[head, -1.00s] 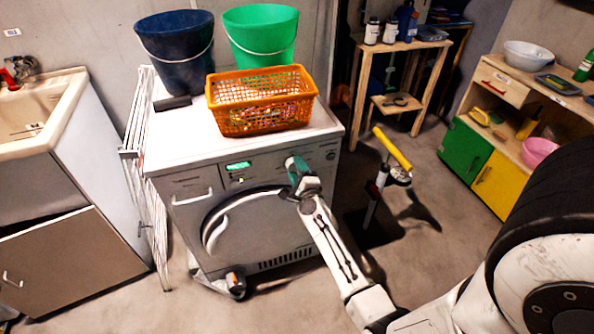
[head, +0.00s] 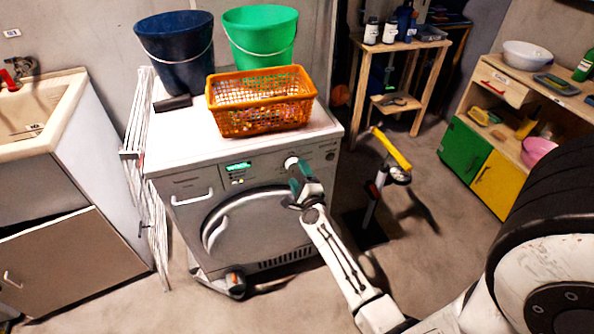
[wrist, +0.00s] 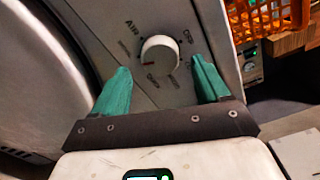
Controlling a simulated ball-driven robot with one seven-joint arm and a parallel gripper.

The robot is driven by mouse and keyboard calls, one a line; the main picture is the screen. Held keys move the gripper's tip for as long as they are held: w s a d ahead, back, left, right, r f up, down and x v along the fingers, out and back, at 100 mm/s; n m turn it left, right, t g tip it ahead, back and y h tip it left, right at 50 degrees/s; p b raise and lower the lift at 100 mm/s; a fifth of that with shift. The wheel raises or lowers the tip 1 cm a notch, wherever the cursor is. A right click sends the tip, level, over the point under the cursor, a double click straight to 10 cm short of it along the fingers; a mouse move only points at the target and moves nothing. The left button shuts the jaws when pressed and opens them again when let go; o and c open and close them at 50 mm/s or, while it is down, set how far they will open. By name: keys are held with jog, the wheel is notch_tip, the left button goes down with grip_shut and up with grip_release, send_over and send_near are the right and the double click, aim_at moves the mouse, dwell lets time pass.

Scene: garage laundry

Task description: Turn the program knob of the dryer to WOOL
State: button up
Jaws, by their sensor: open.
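The dryer (head: 262,228) is a grey front loader with a white top. Its white round program knob (head: 291,162) sits at the upper right of the front panel. The knob (wrist: 160,54) also shows in the wrist view, with a dark reddish mark at its lower left. Printed words ring it; one at the upper left reads AIR, and the others are too blurred to read surely. My gripper (head: 297,173) has green fingers and is open just below the knob in the head view. In the wrist view its fingers (wrist: 160,66) stand apart on either side of the knob.
An orange basket (head: 262,119), a blue bucket (head: 178,60) and a green bucket (head: 260,38) stand on top of the dryer. The round door (head: 215,232) is left of my gripper. A yellow-topped stand (head: 391,150) is to the right. Floor in front is clear.

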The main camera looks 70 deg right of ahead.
jog(key=v, duration=0.8)
jog(key=shift+p, duration=0.3)
jog(key=shift+s+a, duration=0.1)
jog(key=shift+a, duration=0.05)
jog(key=w+a+n+y, duration=0.3)
jog(key=a+n+y, duration=0.4)
jog(key=a+n, duration=0.4)
jog(key=w+a+n+y, duration=0.4)
jog(key=a+n+y, duration=0.4)
jog(key=a+n, duration=0.3)
jog(key=s+a+n+g, duration=0.2)
jog(key=s+n+g, duration=0.2)
jog(key=s, duration=0.4)
jog(key=s+a+n+g+h, duration=0.1)
jog(key=s+a+n+g, duration=0.2)
jog(key=s, duration=0.6)
jog(key=n+g, duration=0.2)
jog(key=g, duration=0.1)
jog(key=shift+r+n+g+h, duration=0.3)
jog(key=shift+r+g, duration=0.1)
